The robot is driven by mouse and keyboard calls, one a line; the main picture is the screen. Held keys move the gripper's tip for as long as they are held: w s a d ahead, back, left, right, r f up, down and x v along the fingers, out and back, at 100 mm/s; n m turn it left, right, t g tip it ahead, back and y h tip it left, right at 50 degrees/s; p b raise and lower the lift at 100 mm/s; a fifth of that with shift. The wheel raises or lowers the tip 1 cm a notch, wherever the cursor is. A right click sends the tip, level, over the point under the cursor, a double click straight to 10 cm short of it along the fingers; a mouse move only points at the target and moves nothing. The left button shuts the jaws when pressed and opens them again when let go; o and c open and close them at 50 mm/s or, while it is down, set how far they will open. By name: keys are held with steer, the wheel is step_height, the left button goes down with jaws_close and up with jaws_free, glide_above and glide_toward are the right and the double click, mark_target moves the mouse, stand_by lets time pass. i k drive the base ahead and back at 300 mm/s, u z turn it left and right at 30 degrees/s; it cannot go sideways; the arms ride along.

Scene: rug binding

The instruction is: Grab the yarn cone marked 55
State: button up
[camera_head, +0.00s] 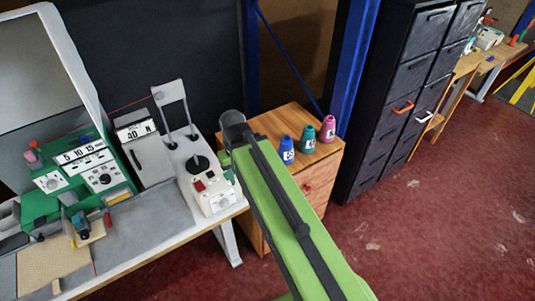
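Three yarn cones stand upright side by side on top of a small wooden cabinet (262,126). They are a blue cone (287,150), a teal cone (308,139) and a pink cone (328,129). Each has a white label with dark marks, too small and blurred for me to tell which reads 55. My green arm reaches up from the bottom of the picture to a dark end joint, to the left of the cones. The gripper's fingers do not show. No cone looks held.
A workbench (146,235) with a green machine (95,170) and a white control box (212,197) is at left. A blue post (352,70) rises behind the cones. A dark drawer cabinet (405,80) stands right of them. The red floor (440,220) is open at right.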

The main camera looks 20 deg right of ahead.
mark_target(285, 152)
steer(key=u, duration=0.15)
steer(key=i, duration=0.7)
steer(key=u, duration=0.75)
